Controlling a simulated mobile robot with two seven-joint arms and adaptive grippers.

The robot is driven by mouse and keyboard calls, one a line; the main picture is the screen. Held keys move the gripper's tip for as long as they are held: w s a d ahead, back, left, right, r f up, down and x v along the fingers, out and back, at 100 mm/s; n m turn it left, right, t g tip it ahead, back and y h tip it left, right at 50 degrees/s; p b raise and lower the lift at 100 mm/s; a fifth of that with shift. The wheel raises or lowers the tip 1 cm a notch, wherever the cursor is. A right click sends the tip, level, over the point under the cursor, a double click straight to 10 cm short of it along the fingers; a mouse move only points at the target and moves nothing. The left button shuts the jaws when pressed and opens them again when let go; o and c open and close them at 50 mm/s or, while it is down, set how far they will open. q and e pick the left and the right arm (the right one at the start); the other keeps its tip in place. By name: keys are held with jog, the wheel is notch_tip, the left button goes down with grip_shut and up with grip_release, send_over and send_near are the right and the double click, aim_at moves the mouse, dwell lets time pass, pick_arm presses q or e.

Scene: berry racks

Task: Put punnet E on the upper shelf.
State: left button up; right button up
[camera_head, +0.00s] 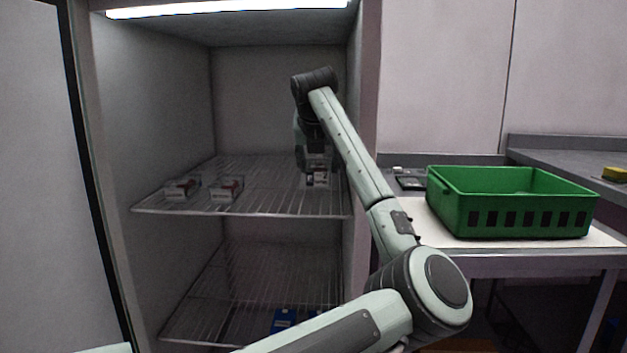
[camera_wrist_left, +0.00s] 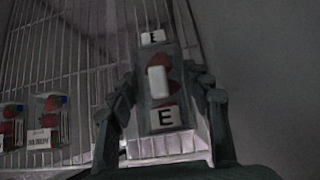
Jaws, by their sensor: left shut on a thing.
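Punnet E (camera_wrist_left: 165,117), a small clear box with red berries and white labels marked "E", is between the fingers of my left gripper (camera_wrist_left: 160,100) in the left wrist view. The gripper is shut on it. In the head view my left gripper (camera_head: 316,165) reaches into the open cabinet, with punnet E (camera_head: 317,180) at the right part of the upper shelf (camera_head: 270,200). I cannot tell whether the punnet touches the wire shelf or hangs just above it. My right gripper is not in view.
Two other punnets stand on the upper shelf, one at the left (camera_head: 181,188) and one beside it (camera_head: 227,188). The lower shelf (camera_head: 230,300) holds blue items (camera_head: 283,320). A green crate (camera_head: 515,205) stands on the table at the right. The cabinet's right wall is close to my gripper.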

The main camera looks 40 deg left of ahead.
aim_at(319, 178)
pick_arm(q)
notch_tip(319, 178, down, 4)
jog(key=shift+r, duration=0.1)
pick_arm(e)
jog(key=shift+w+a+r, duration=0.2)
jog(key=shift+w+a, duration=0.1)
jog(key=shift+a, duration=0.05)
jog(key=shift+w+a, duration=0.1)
pick_arm(q)
jog(key=o, duration=1.3)
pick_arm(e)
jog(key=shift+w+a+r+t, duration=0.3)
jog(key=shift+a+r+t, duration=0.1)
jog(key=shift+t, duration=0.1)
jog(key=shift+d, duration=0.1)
pick_arm(q)
jog(key=shift+r, duration=0.15)
jog(key=v, duration=1.2)
jog(key=shift+b, duration=0.35)
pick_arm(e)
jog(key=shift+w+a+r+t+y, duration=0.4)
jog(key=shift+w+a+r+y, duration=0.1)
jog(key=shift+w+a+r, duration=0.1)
